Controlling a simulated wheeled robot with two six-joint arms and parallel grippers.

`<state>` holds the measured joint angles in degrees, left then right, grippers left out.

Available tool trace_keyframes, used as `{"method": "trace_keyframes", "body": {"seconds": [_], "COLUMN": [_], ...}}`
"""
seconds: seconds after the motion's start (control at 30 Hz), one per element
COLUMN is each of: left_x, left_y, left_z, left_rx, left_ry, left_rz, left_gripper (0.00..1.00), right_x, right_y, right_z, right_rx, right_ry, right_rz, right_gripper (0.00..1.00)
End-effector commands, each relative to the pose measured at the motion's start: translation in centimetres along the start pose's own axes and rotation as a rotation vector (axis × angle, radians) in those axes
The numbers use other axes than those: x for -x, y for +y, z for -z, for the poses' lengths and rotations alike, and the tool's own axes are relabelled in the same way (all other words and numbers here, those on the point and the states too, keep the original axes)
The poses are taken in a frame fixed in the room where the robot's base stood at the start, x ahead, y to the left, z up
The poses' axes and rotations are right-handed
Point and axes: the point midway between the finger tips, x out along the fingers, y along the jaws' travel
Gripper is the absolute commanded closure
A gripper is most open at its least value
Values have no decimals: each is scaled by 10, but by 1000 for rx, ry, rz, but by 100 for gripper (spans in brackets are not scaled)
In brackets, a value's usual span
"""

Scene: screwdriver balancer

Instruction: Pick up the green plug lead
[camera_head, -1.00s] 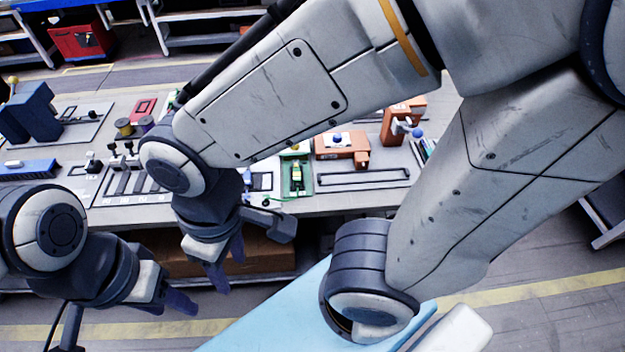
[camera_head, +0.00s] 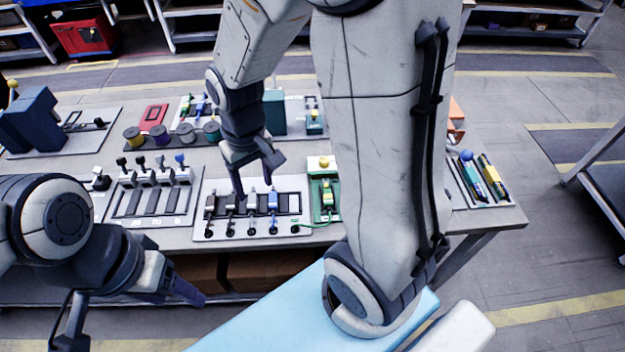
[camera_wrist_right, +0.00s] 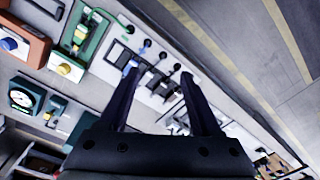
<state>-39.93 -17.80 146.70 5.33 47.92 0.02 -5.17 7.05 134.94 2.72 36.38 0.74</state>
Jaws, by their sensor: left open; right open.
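The green lead (camera_head: 316,224) runs from a black end at the right edge of a white plug panel (camera_head: 205,235) to the green fixture (camera_head: 317,185). A green piece with a pale yellow part (camera_head: 327,200) sits in that fixture. In the right wrist view the green lead (camera_wrist_right: 118,16) shows at the top beside the green fixture (camera_wrist_right: 70,45). My right gripper (camera_head: 253,184) is open and empty, above the plug panel and left of the green fixture; its fingers (camera_wrist_right: 158,76) point at the panel. My left gripper (camera_head: 180,293) is open and empty, in front of the table.
Several plugs, one blue (camera_head: 273,200), stand in the panel under my right gripper. A lever panel (camera_head: 153,190) is to its left. Coloured spools (camera_head: 158,133) lie behind. My right arm hides part of the table right of the green fixture.

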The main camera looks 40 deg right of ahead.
Motion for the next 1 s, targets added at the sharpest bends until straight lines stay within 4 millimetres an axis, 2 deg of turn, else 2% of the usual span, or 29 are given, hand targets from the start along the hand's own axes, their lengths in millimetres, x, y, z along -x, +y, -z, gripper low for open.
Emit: {"method": "trace_keyframes", "body": {"seconds": [0.03, 0.1, 0.2, 0.3, 0.4, 0.57, 0.8, 1.0], "left_x": [-6, -10, -14, -16, -18, -16, -12, -8], "left_y": [0, -1, -1, -1, -1, -1, -1, -1], "left_z": [0, 0, -1, -1, -1, -1, 0, 0], "left_rx": [0, 0, -1, -1, -1, -1, -1, -1], "left_ry": [0, 0, 0, 0, 0, 0, 0, 0], "left_rz": [0, 0, 0, 0, 0, 0, 0, 0], "left_gripper": [36, 36, 36, 36, 36, 36, 36, 36], "right_x": [-23, -45, -74, -96, -110, -128, -162, -175], "right_y": [37, 80, 135, 177, 203, 216, 216, 215], "right_z": [13, 24, 27, 22, 16, 12, 12, 10], "right_rx": [-114, -236, -384, -493, -558, -593, -591, -590], "right_ry": [-12, -14, -17, -19, -19, -22, -21, -21], "right_rz": [-9, -18, -26, -32, -35, -36, -36, -36], "right_gripper": [35, 35, 35, 35, 35, 35, 35, 35]}}
